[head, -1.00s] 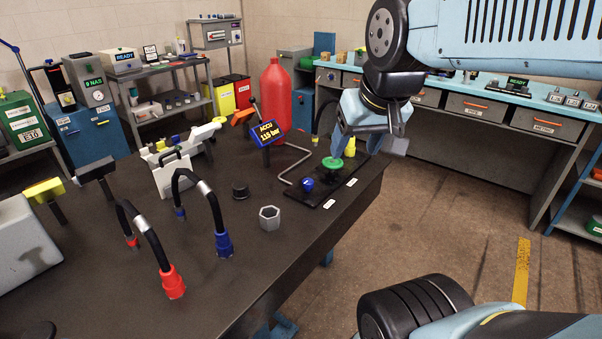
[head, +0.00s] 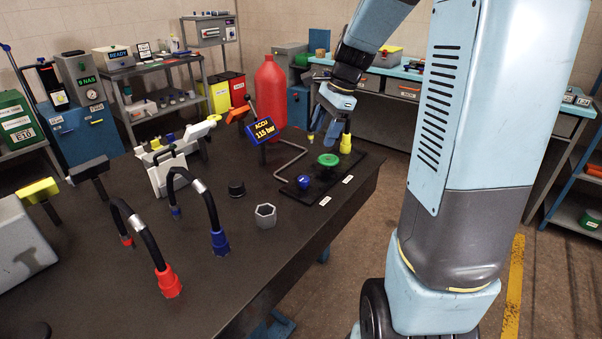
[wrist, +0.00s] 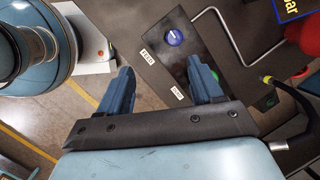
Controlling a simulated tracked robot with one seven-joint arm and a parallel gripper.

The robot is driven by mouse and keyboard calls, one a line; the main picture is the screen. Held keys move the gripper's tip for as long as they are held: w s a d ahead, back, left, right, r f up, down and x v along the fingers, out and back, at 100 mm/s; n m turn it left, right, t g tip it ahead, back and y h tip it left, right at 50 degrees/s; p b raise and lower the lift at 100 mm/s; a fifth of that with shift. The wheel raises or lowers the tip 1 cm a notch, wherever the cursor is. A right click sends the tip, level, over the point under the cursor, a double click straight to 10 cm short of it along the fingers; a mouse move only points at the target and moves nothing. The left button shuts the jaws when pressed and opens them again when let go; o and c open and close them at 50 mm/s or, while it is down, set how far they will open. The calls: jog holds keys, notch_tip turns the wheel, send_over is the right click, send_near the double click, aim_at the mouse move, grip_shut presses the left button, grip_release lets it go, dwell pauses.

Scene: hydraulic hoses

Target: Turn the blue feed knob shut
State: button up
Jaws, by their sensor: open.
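The blue feed knob (head: 303,182) sits upright on the front part of the dark valve plate (head: 322,186). It also shows in the wrist view (wrist: 174,37), uncovered, with a pale mark on top, near the FEED label (wrist: 149,55). A green knob (head: 328,160) stands farther back on the same plate, partly behind a finger in the wrist view. My gripper (head: 323,136) is open and empty, above and behind the green knob and apart from the blue knob. Both fingers show in the wrist view (wrist: 160,74), with a clear gap between them.
A bent grey pipe (head: 289,164) and the ACCU display (head: 265,130), reading 115 bar, stand left of the plate. A hose with a yellow fitting (head: 346,144) rises close to my gripper.

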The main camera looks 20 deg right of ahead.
aim_at(304, 178)
jog(key=w+d+f+m+y, duration=0.1)
jog(key=w+d+f+m, duration=0.1)
jog(key=w+f+m, duration=0.2)
jog(key=x, duration=1.4)
jog(key=shift+s, duration=0.15)
